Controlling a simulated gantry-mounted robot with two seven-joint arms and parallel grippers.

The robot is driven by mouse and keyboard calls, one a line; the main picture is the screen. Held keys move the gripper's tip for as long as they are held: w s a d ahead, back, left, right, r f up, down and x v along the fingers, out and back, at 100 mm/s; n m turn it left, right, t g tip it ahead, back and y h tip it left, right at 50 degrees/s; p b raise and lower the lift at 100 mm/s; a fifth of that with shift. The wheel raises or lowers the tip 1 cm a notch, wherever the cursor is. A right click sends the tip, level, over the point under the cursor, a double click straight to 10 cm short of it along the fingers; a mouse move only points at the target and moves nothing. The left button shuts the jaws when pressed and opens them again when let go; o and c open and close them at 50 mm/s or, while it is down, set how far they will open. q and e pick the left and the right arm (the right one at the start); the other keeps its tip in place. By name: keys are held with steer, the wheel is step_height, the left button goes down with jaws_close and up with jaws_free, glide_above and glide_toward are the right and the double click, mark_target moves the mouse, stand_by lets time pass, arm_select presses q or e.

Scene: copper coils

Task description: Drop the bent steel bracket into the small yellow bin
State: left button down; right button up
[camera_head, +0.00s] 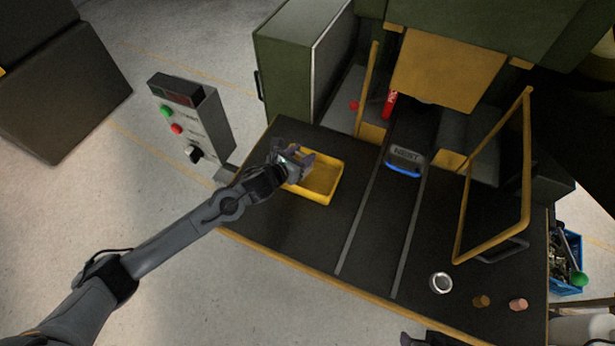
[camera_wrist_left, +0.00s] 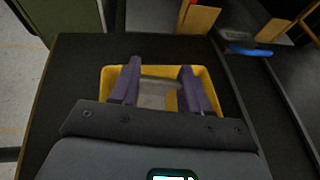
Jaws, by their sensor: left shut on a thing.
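The small yellow bin (camera_head: 325,181) sits on the dark table near its left end. It also shows in the left wrist view (camera_wrist_left: 208,76), under and beyond my fingers. My left gripper (camera_head: 301,165) is over the bin's left part. In the left wrist view, its two purple-grey fingers (camera_wrist_left: 160,88) are apart and hold the bent steel bracket (camera_wrist_left: 158,92), a grey metal piece, between them. The bracket appears above the bin floor; its lower part is hard to make out. A dark part at the bottom edge of the head view seems to be my right gripper (camera_head: 425,341), mostly cut off.
A grey control box (camera_head: 191,120) with buttons stands left of the table. A blue-edged block (camera_head: 405,160) lies by the press. A yellow guard frame (camera_head: 497,180) rises at right. A metal ring (camera_head: 441,283) and two small copper-coloured pieces (camera_head: 518,304) lie at front right.

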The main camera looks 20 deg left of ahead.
arm_select(q)
steer(key=shift+f, duration=0.3)
steer(key=shift+c, duration=2.3)
jaws_free()
steer(key=shift+s, duration=0.1)
steer(key=shift+s+a+r, duration=0.25)
steer(key=shift+s, duration=0.3)
steer(key=b+v, duration=0.2)
steer(key=v, duration=0.7)
steer(key=shift+s, duration=0.15)
